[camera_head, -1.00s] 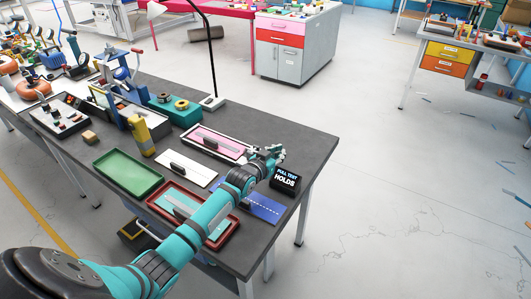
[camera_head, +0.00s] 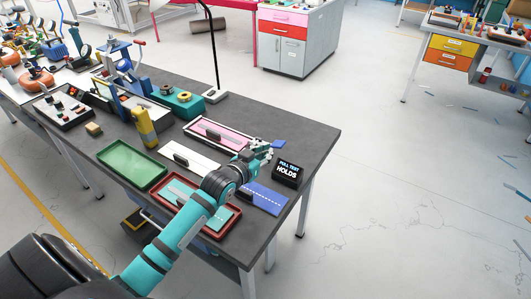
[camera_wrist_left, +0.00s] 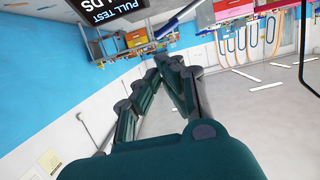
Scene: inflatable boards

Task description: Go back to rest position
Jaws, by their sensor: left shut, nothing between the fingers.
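My left arm reaches in from the lower left in the head view, over the dark workbench (camera_head: 310,143). My left gripper (camera_head: 262,150) is above the bench's right part, between the pink tray (camera_head: 218,133) and the black "PULL TEST HOLDS" display (camera_head: 287,173). Its fingers are closed together and empty in the left wrist view (camera_wrist_left: 168,65). The display shows there too, at the top left (camera_wrist_left: 118,14). My right gripper is in neither view.
Below the arm lie a red-rimmed tray (camera_head: 228,230), a blue board (camera_head: 268,199) and a white board (camera_head: 190,160). A green tray (camera_head: 131,163) and a yellow tool (camera_head: 144,127) are farther left. Open floor (camera_head: 410,200) lies to the right.

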